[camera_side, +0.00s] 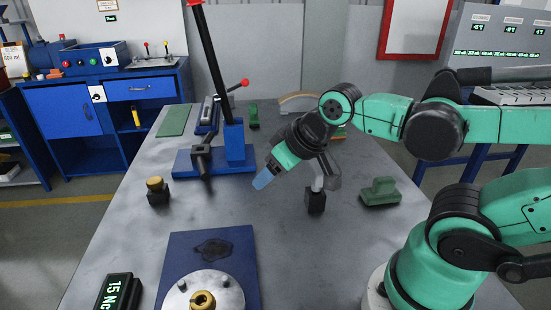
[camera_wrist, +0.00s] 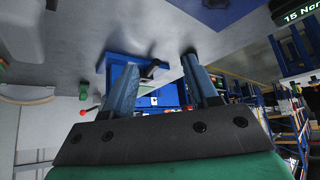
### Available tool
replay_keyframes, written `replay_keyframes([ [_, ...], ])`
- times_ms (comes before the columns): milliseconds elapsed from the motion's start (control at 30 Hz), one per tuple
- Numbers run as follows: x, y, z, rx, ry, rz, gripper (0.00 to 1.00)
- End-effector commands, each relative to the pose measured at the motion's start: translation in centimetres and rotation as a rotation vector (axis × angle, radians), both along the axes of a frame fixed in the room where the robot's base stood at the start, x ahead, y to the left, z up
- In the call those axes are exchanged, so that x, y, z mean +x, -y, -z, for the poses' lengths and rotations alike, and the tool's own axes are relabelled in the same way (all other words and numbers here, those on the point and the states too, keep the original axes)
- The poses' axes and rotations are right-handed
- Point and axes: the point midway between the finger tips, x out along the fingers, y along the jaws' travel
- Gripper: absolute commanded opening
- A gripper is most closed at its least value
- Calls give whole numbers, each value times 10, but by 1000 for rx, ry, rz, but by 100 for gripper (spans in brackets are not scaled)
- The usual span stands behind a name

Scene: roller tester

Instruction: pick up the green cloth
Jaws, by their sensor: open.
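A flat green sheet (camera_side: 174,120), which could be the green cloth, lies on the table's far left. A lumpy green piece (camera_side: 381,190) lies at the right of the table, near my arm; I cannot tell for sure which of the two is the cloth. My gripper (camera_side: 264,178) is above the middle of the table, tilted down to the left, apart from both. In the wrist view my gripper (camera_wrist: 159,60) shows two blue-grey fingers spread apart with nothing between them.
A blue press (camera_side: 235,145) with a tall black lever stands behind my gripper. A black block with a brass top (camera_side: 158,191) is to the left. A blue plate (camera_side: 210,252) with a round metal fixture and a display (camera_side: 118,292) are in front. Bare table surrounds the lumpy piece.

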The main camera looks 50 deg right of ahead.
Motion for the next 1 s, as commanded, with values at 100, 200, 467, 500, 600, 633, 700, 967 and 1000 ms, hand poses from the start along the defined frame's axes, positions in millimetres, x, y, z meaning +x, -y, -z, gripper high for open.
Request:
replay_keyframes([
  [100,0,0,0,0,0,0,53],
  [200,0,0,0,0,0,0,53],
  [467,0,0,0,0,0,0,100],
  [500,0,0,0,0,0,0,100],
  [600,0,0,0,0,0,0,100],
  [633,0,0,0,0,0,0,100],
  [700,0,0,-2,0,0,0,100],
  [967,0,0,-39,0,0,0,100],
  [1000,0,0,-48,0,0,0,100],
])
